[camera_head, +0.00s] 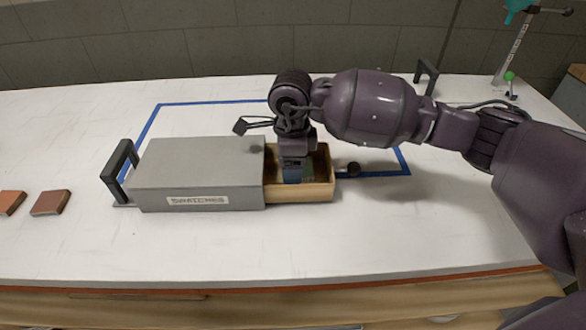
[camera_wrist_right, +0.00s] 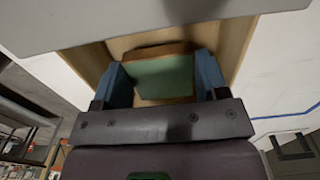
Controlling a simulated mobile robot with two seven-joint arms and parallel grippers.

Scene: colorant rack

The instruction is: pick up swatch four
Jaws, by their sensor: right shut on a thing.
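A grey box labelled SWATCHES (camera_head: 200,165) lies on the white table, with a wooden drawer (camera_head: 308,192) pulled out at its right end. My right gripper (camera_head: 293,178) points down into the open drawer. In the right wrist view its blue fingers (camera_wrist_right: 163,78) are on either side of a swatch with a green face and a brown edge (camera_wrist_right: 165,76), shut on it. The swatch is still within the drawer walls. No number shows on it, so I cannot tell whether it is swatch four. My left gripper is not in view.
An orange-brown swatch (camera_head: 10,202) and a brown swatch (camera_head: 50,202) lie at the table's left. The box has a black handle (camera_head: 120,172) on its left end. Blue tape (camera_head: 215,103) outlines an area around the box. A metal stand (camera_head: 511,55) stands at the back right.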

